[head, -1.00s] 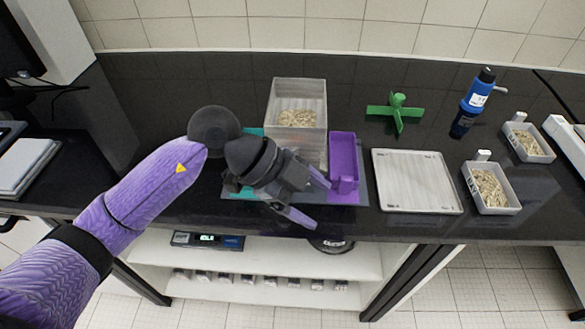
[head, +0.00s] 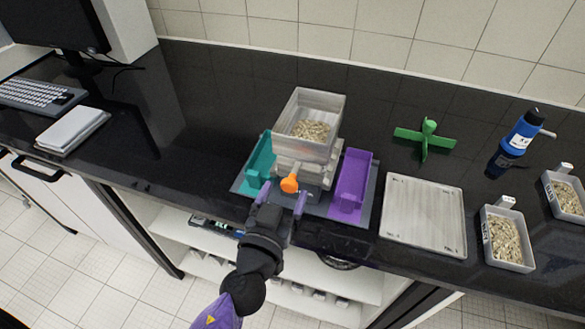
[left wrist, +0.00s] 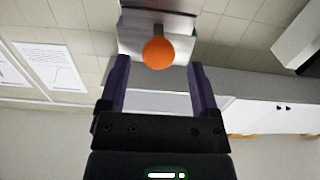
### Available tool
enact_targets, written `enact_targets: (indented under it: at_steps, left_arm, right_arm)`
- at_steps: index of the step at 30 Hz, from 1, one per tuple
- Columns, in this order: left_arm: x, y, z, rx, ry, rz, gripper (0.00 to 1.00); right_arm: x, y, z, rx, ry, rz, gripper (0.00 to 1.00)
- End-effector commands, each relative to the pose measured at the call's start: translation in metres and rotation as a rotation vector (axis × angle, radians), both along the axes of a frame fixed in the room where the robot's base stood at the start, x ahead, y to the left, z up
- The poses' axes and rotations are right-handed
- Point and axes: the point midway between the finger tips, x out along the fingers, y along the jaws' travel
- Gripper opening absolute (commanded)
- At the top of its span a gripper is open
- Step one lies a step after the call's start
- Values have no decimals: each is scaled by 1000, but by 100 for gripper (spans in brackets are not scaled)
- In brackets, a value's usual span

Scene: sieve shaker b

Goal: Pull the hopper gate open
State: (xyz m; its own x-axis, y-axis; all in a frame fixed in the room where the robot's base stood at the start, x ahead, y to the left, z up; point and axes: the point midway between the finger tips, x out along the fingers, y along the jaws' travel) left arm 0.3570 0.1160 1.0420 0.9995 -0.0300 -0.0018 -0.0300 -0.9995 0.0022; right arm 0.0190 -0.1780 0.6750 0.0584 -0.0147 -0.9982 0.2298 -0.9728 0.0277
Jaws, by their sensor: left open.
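The hopper (head: 312,112) is a clear-grey box holding pale grains, standing on the sieve shaker at the middle of the bench. The gate's round orange knob (head: 289,184) sticks out at the front, below the hopper. My left gripper (head: 279,199) is open, in front of the shaker and pointing at the knob. In the left wrist view the knob (left wrist: 159,53) lies between the lines of the two purple fingers (left wrist: 160,78), near their tips, with gaps on both sides. Nothing is between the jaws' inner parts. My right gripper is not in view.
A teal tray (head: 258,160) and a purple tray (head: 352,182) flank the shaker. To the right are a flat grey tray (head: 424,222), grain boxes (head: 510,266), a green cross-shaped piece (head: 424,140) and a blue bottle (head: 520,132).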

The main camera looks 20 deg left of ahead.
Motion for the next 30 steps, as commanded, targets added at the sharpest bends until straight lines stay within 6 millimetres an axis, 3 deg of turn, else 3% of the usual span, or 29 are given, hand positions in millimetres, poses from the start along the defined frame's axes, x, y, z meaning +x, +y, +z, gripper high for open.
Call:
enact_targets:
  at_steps: [3, 7, 18, 27, 30]
  left_arm:
    - [25, -1, 3, 3, -3, -1, 80]
    - [43, -2, 1, 2, -2, -2, 80]
    - [51, -2, 0, 1, -1, -4, 80]
    - [51, -2, 0, 1, -1, -4, 16]
    - [51, -2, 0, 1, -1, -4, 0]
  right_arm:
    - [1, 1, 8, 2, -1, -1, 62]
    - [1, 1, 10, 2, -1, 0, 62]
    - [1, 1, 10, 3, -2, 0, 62]
    - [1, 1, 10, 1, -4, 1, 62]
    - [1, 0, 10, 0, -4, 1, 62]
